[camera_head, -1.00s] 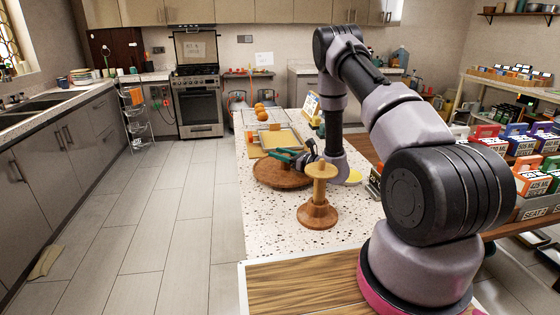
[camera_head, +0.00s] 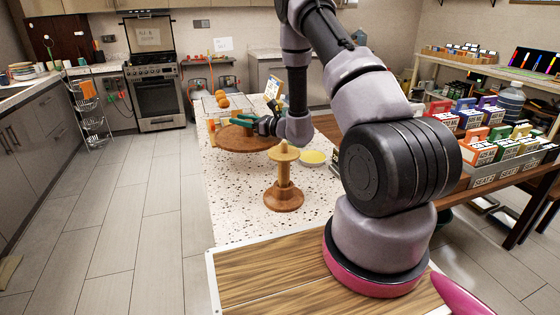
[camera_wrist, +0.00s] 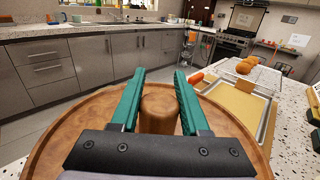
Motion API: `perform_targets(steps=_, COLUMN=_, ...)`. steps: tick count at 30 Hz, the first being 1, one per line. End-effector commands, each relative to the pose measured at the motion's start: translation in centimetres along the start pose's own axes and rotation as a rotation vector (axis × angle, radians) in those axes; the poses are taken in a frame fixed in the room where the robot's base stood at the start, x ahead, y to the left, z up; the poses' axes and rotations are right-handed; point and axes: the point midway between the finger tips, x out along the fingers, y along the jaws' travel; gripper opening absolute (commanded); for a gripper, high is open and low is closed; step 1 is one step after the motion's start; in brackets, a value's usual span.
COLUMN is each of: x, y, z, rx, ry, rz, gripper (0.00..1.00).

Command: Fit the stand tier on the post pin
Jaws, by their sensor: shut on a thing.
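The stand tier is a round brown wooden plate (camera_head: 235,143) with a short upright wooden hub (camera_wrist: 158,108) at its centre. My gripper (camera_head: 262,125) is shut on that hub, its two green fingers (camera_wrist: 157,100) on either side of it. The tier is held about level, above the counter, behind and left of the post. The wooden stand post (camera_head: 284,178) stands upright on its round base, with a pale disc and a short pin (camera_head: 284,146) on top. The tier is apart from the pin. The tier's underside is hidden.
The speckled counter (camera_head: 235,205) is clear left of the post. A yellow round plate (camera_head: 313,157) lies right of the post. A tray (camera_wrist: 240,103) and oranges (camera_wrist: 245,65) are beyond the tier. Boxed goods (camera_head: 480,150) stand at the right.

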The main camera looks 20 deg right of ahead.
Motion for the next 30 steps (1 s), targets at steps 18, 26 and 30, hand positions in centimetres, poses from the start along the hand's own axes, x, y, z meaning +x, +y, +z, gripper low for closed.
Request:
perform_targets(steps=18, x=0.0, y=0.0, z=-1.4, rx=0.002, ry=0.002, rz=0.001, gripper=0.00)
perform_targets(steps=26, x=0.0, y=0.0, z=-5.5, rx=0.001, ry=0.001, rz=0.000, gripper=0.00)
perform_targets(steps=30, x=0.1, y=0.0, z=-6.5, rx=0.000, ry=-0.001, rz=0.000, gripper=0.00)
